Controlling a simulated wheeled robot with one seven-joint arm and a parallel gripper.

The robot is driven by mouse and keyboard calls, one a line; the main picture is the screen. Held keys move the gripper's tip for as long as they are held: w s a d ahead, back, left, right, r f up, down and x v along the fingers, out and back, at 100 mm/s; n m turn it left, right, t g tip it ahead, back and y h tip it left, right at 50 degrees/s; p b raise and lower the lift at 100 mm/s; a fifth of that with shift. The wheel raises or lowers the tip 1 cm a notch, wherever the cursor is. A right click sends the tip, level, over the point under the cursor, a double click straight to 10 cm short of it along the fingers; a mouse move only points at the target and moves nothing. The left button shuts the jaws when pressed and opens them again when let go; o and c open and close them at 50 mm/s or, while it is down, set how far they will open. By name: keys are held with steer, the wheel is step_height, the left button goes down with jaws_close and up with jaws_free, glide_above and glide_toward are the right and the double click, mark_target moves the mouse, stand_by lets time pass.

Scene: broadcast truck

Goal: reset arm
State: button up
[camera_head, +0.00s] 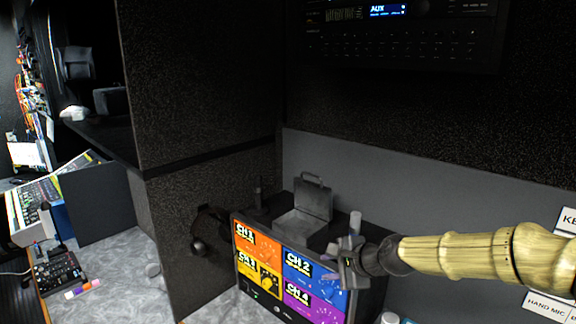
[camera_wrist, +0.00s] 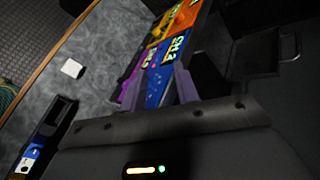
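My arm reaches in from the right in the head view, with its tan sleeve-like links ending in a dark wrist. My gripper (camera_head: 350,262) is in front of the right side of a monitor box (camera_head: 262,268) with coloured CH panels. In the wrist view, my gripper (camera_wrist: 158,86) shows two purple-grey fingers spread apart, with the coloured panels visible beyond and between them. Nothing is seen held between the fingers. Whether the fingers touch the box cannot be told.
An open grey case (camera_head: 305,215) sits on the monitor box. A black partition (camera_head: 205,150) stands to the left. A grey counter (camera_head: 110,265) holds a small black device (camera_head: 62,270). A rack unit (camera_head: 400,40) is above. A white object (camera_wrist: 71,68) lies on the counter.

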steer(key=s+f+n+g+h+b, duration=0.2)
steer(key=s+f+n+g+h, duration=0.2)
steer(key=s+f+n, duration=0.5)
steer(key=s+d+f+n+h, duration=0.1)
steer(key=s+d+f+n, duration=0.1)
steer(key=s, duration=0.4)
steer(key=s+d+f+n+g+h+b, duration=0.1)
steer(key=s+d+f+n, duration=0.1)
steer(key=s, duration=0.5)
steer(key=shift+s+d+f+n+h, duration=0.35)
steer(key=shift+d+n, duration=0.2)
steer(key=shift+n, duration=0.55)
